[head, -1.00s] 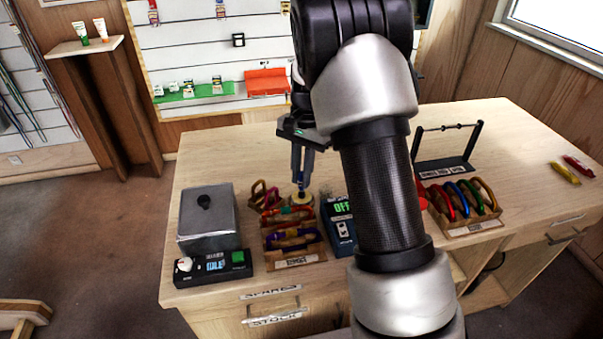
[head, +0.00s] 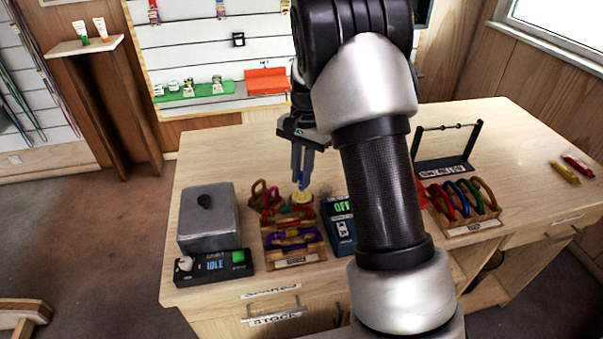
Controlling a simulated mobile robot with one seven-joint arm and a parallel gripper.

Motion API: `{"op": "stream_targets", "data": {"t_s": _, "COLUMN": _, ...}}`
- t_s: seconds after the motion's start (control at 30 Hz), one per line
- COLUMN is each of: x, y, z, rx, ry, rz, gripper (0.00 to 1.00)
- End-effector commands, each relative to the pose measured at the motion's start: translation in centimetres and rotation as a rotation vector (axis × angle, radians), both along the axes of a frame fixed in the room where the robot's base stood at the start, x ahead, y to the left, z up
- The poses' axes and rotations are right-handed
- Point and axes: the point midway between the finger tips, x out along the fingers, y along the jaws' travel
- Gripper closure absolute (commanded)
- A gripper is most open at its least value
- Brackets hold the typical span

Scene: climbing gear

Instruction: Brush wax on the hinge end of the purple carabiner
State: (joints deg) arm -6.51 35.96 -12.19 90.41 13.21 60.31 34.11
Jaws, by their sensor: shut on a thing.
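The purple carabiner (head: 283,236) lies in a wooden rack (head: 291,262) left of centre on the bench, with red and other carabiners behind it. I cannot tell which of its ends is the hinge end. My gripper (head: 301,172) points down behind the rack, shut on a thin, partly blue tool, probably the brush (head: 300,185). The tool is largely hidden by the fingers. Its lower end is at a small round pale-yellow tin (head: 302,198), probably the wax. I cannot tell whether it touches the wax.
A grey box (head: 208,217) stands left, behind a black control unit (head: 213,266) reading IDLE. A device reading OFF (head: 341,225) sits right of the rack. A second carabiner rack (head: 470,226) and a black stand (head: 446,164) are farther right. My arm hides the bench middle.

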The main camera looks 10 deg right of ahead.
Motion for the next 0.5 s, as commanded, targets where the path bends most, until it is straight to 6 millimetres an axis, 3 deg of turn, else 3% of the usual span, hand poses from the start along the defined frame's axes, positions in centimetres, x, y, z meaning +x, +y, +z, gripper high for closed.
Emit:
{"op": "stream_targets", "data": {"t_s": 0.23, "x": -0.1, "y": 0.0, "z": 0.2, "rx": -0.001, "ry": 0.004, "rz": 0.000, "gripper": 1.00}}
{"op": "stream_targets", "data": {"t_s": 0.5, "x": 0.0, "y": 0.0, "z": 2.5, "rx": -0.001, "ry": 0.001, "rz": 0.000, "gripper": 1.00}}
